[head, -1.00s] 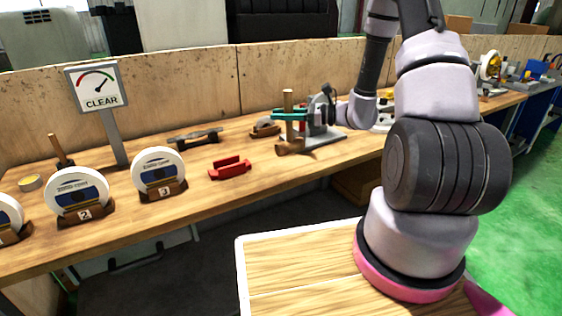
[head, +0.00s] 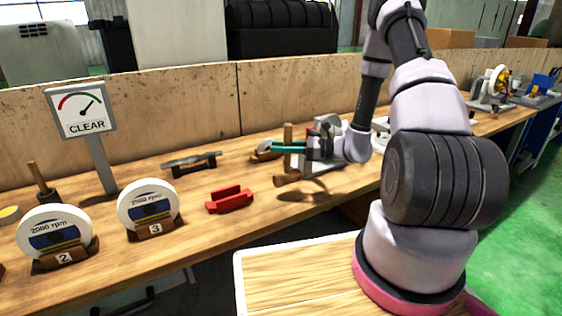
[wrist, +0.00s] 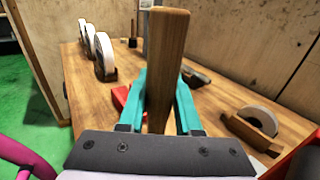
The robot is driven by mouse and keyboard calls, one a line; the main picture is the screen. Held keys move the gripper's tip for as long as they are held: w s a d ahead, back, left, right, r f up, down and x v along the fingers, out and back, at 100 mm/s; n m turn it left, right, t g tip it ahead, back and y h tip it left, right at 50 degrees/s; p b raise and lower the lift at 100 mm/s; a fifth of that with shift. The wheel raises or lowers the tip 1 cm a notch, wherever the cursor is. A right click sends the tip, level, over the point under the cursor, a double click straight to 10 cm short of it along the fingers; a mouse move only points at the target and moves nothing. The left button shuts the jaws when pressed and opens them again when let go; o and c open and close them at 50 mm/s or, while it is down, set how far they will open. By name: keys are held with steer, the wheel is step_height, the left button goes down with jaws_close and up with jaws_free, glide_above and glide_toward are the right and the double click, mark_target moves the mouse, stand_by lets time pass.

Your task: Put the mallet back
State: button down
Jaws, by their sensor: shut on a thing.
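The mallet has a pale wooden handle (head: 288,133) pointing up and a brown head (head: 286,180) at the bottom. My gripper (head: 288,148), with teal fingers, is shut on the handle. It holds the mallet roughly upright, and a shadow on the bench to the right suggests the head is just above the top. In the wrist view the handle (wrist: 167,60) stands between the two teal fingers, and the head is hidden below. I cannot tell which fixture is the mallet's own place.
A red cradle (head: 230,200) lies left of the mallet. A black stand with a grey bar (head: 190,161), numbered grinding wheels (head: 150,207), a CLEAR gauge sign (head: 83,112) and a wood-handled tool (head: 40,182) are further left.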

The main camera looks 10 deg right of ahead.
mark_target(281, 171)
steer(key=shift+f, duration=2.1)
steer(key=c, duration=0.6)
jaws_free()
